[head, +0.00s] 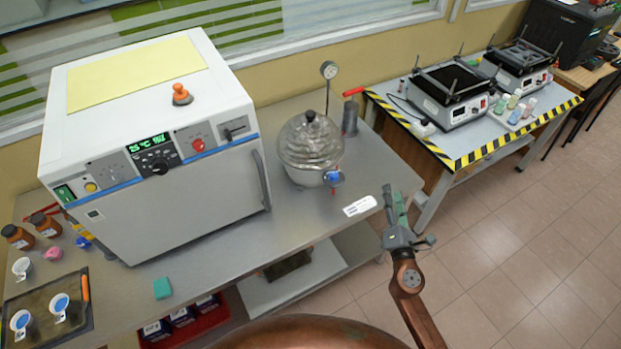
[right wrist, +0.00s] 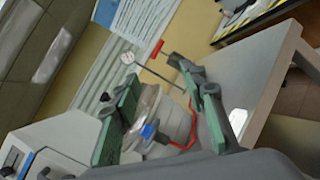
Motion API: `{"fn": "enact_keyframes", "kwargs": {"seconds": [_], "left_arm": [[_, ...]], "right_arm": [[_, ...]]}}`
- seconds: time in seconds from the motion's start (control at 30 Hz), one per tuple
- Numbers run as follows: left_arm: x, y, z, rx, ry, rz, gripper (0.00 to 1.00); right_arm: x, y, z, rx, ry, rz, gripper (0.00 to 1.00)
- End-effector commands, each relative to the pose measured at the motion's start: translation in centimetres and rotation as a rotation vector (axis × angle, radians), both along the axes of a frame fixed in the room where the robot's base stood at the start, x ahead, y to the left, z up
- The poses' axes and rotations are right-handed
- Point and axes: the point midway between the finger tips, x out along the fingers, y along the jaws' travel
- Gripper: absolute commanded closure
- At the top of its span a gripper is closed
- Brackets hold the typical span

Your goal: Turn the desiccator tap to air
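The glass desiccator (head: 310,150) stands near the right end of the steel bench, its domed lid topped by a dark knob. Its tap (head: 333,178), blue with a red part, sticks out at the front right of the body. In the right wrist view the blue tap (right wrist: 149,131) and the desiccator (right wrist: 172,118) show between the fingers, beyond them. My right gripper (head: 394,202) is open and empty, right of the tap and apart from it. In the right wrist view its green-padded fingers (right wrist: 157,76) are spread. My left gripper is not in view.
A white oven (head: 165,200) stands left of the desiccator. A gauge (head: 329,70) on a stem and a grey cylinder (head: 350,118) stand behind it. A white label (head: 360,206) lies at the bench's right edge. A second table (head: 480,140) with yellow-black edging is at right.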

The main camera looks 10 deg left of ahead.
Motion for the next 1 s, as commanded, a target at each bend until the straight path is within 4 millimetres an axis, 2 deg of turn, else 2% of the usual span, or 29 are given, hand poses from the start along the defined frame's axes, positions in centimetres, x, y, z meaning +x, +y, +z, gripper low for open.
{"fn": "enact_keyframes", "kwargs": {"seconds": [0.03, 0.1, 0.2, 0.3, 0.47, 0.8, 1.0], "left_arm": [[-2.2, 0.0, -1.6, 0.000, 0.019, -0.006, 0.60], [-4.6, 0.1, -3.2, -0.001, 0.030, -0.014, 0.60], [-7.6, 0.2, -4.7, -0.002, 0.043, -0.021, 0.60], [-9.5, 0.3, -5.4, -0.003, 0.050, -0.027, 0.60], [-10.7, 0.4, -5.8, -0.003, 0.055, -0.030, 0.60], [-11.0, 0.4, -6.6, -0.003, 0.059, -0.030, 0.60], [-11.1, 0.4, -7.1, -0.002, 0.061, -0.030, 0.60]], "right_arm": [[0.8, 2.8, 0.1, -0.149, -0.039, 0.072, 0.61], [1.4, 6.5, -0.5, -0.347, -0.088, 0.164, 0.61], [1.7, 10.1, -2.0, -0.574, -0.141, 0.266, 0.61], [1.7, 12.2, -3.4, -0.723, -0.173, 0.332, 0.61], [2.2, 13.6, -4.5, -0.816, -0.192, 0.373, 0.61], [6.3, 16.3, -4.6, -0.817, -0.193, 0.374, 0.61], [8.0, 17.3, -4.6, -0.815, -0.190, 0.374, 0.61]]}}
